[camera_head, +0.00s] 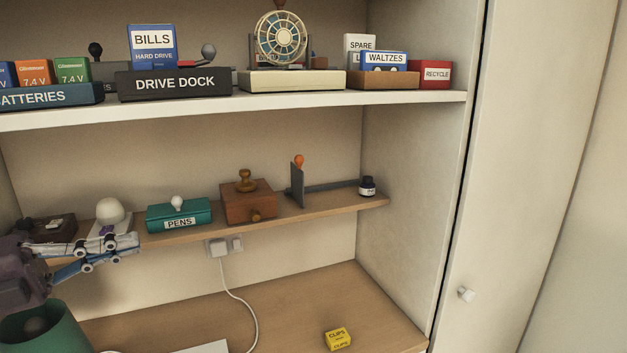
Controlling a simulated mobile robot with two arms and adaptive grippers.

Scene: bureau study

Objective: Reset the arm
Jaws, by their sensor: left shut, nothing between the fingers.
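My left gripper (136,242) comes in from the left edge, in front of the left end of the middle shelf. Its fingers are shut with nothing between them. The fingers overlap the view of a white domed object (110,210) on that shelf; I cannot tell how close they are to it. My right gripper is not in view.
A green bin (45,330) stands below my left arm. A yellow CLIPS box (338,339) lies on the desk (300,310), which has free room.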

